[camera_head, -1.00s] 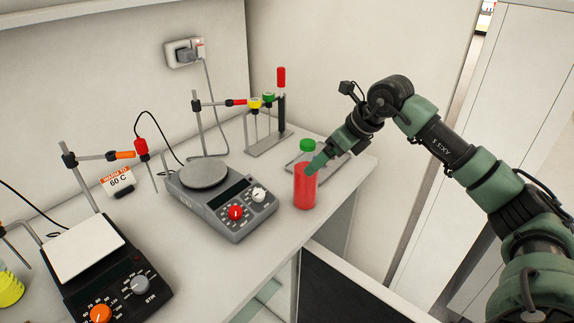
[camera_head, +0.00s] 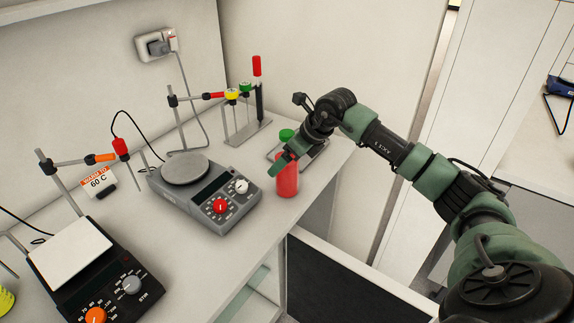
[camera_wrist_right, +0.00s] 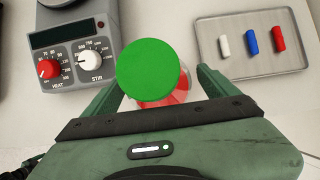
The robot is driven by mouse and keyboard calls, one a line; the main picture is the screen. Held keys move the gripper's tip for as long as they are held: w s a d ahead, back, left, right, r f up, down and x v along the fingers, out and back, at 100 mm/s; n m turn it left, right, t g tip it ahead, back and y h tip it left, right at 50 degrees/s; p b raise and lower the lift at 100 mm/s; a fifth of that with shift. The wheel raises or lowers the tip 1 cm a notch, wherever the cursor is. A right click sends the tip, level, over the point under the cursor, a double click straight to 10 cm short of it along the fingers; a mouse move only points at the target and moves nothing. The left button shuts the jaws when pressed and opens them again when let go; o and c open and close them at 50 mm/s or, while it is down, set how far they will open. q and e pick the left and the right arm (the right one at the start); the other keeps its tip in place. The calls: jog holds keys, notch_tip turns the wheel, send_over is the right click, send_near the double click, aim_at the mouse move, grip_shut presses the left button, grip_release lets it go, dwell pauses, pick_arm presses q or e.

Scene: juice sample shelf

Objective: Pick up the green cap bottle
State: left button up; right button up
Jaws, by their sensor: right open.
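The green cap bottle (camera_head: 287,180) stands upright on the bench's right part, red below with a green cap (camera_head: 286,134) on top. In the right wrist view the green cap (camera_wrist_right: 151,70) is seen from above, with some red of the bottle below it. My right gripper (camera_head: 289,157) is at the bottle's upper part. In the wrist view its open fingers (camera_wrist_right: 158,82) lie on either side of the bottle. In the head view one finger crosses in front of the bottle; the other is hidden. My left gripper is not in view.
A hotplate stirrer (camera_head: 205,193) stands close left of the bottle. Behind is a rack (camera_head: 250,132) with coloured-capped pieces. A tray (camera_wrist_right: 235,68) with white, blue and red small bars lies beside the bottle. The bench edge is close in front.

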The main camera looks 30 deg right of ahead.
grip_shut()
jog(key=shift+w+r, duration=0.1)
notch_tip(320, 180, up, 20)
jog(key=b, duration=0.2)
dwell(0.4)
